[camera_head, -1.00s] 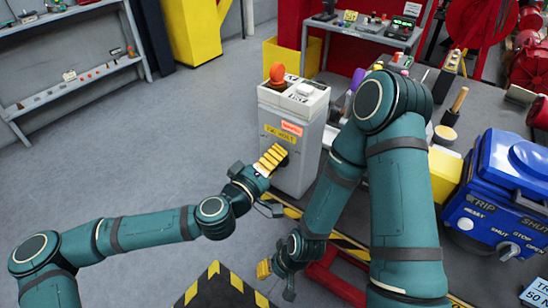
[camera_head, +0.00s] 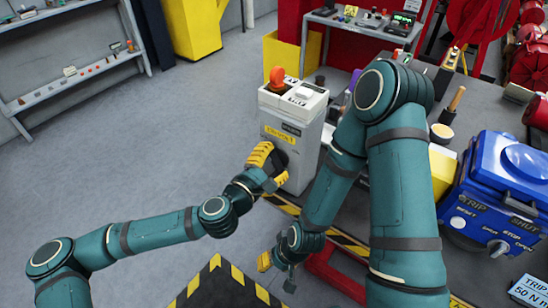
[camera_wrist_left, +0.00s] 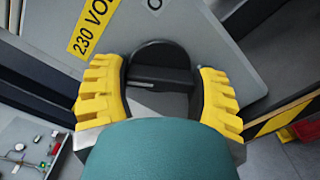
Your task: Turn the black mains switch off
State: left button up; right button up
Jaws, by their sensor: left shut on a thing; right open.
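The black mains switch (camera_wrist_left: 160,62) is a round knob with a raised bar, on the cabinet front. My left gripper (camera_head: 272,161) is shut on the switch. In the left wrist view its yellow-padded fingers (camera_wrist_left: 160,95) lie on both sides of the knob, and the bar runs across between them. My right gripper (camera_head: 276,270) is open and empty, low in front of the cabinet.
An orange knob (camera_head: 277,74) and a white button (camera_head: 305,91) are on the cabinet's top. A blue actuator box (camera_head: 500,185) sits on the bench at right. A yellow-black striped edge (camera_head: 345,242) runs below the cabinet. Open floor lies left.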

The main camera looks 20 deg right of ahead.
pick_arm(q)
jog(key=shift+n+p, duration=0.35)
jog(key=shift+n, duration=0.85)
jog(key=shift+f, duration=0.1)
jog(key=o, duration=1.2)
jog(key=v, duration=1.2)
jog(key=shift+s, duration=0.1)
